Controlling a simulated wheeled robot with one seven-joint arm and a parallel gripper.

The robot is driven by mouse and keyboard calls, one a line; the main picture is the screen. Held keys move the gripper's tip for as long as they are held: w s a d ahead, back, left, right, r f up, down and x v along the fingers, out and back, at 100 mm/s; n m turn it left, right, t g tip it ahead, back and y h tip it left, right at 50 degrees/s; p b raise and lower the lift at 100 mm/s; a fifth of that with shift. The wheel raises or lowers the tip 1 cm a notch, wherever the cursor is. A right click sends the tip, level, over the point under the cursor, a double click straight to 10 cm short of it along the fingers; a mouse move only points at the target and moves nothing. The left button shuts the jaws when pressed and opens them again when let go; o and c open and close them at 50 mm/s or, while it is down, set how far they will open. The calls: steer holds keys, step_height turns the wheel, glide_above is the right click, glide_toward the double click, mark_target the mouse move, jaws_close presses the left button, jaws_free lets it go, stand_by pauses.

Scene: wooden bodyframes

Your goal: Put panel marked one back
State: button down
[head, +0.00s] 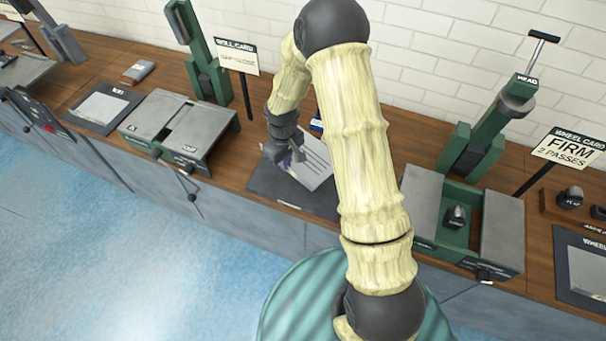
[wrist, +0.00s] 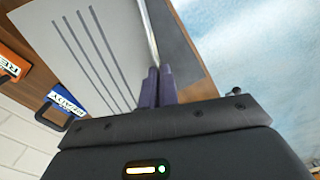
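A pale grey panel with several dark stripes (head: 316,164) stands tilted over a dark mat on the wooden counter. It fills the upper left of the wrist view (wrist: 75,45). No number is readable on it. My gripper (head: 287,163) is at the panel's left side in the head view, partly hidden by my wrist. In the wrist view my gripper's two purple fingers (wrist: 157,86) are close together, with the panel's thin edge running down between them. The gripper looks shut on that edge. Whether the panel's lower edge touches the mat cannot be told.
The dark mat (head: 262,186) lies at the counter's front. A grey press bed (head: 180,128) is left, a green press (head: 462,205) right. Orange (wrist: 10,65) and blue (wrist: 62,108) labelled items stand behind the panel. Sign cards rise at the back. My arm hides the middle.

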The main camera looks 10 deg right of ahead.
steer(key=shift+f, duration=0.1)
steer(key=p, duration=0.2)
glide_above(288, 188)
steer(key=shift+f, duration=2.8)
steer(key=shift+a+f+p, duration=0.1)
steer(key=shift+f+p, duration=0.3)
steer(key=shift+f, duration=1.7)
steer(key=shift+f, duration=0.1)
steer(key=c, duration=2.1)
jaws_free()
steer(key=shift+f, duration=0.1)
steer(key=o, duration=0.4)
